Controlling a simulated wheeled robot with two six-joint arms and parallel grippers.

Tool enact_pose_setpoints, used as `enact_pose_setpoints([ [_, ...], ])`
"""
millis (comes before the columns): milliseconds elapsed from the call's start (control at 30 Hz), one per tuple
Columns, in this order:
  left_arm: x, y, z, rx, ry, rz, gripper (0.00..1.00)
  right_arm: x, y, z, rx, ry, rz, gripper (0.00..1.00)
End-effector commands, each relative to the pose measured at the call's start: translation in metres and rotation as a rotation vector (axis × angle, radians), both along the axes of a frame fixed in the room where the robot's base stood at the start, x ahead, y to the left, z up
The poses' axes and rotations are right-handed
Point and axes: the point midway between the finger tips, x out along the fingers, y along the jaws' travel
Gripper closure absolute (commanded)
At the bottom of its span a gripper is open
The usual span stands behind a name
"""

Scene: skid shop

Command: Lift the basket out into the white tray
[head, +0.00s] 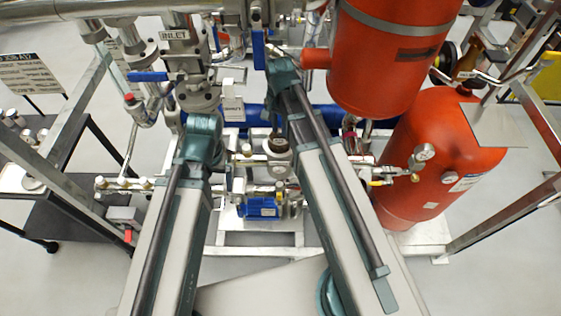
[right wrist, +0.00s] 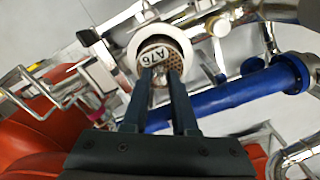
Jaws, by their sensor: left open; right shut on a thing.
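The basket (right wrist: 172,58) is a small, tan, perforated round piece with a label reading A76, seen in the right wrist view. A white ring (right wrist: 136,45) surrounds it. My right gripper (right wrist: 160,76) is shut on the basket's near side, and the fingers hide part of it. I cannot tell from this angle how far the basket is raised. In the head view my two arms cover the middle, and I cannot make out my left gripper. A pale shallow thing (head: 18,180) on the dark cart at the left may be the white tray, but I cannot tell.
A dark cart (head: 75,190) with small metal pieces stands at the left. An upper red tank (head: 385,55) and a lower red tank (head: 445,155) stand at the right. Pipes and valves with blue handles (head: 148,76) crowd the middle. A blue pipe (right wrist: 235,95) runs beside the basket.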

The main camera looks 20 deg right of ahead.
Motion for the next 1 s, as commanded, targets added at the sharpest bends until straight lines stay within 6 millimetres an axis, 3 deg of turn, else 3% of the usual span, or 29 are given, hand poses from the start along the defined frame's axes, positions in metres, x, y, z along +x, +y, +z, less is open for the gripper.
enact_pose_setpoints([
  [1000, 0.000, 0.000, 0.061, -0.002, -0.001, 0.012, 0.08, 0.000, 0.000, 0.061, 0.000, 0.000, 0.000, 1.00],
])
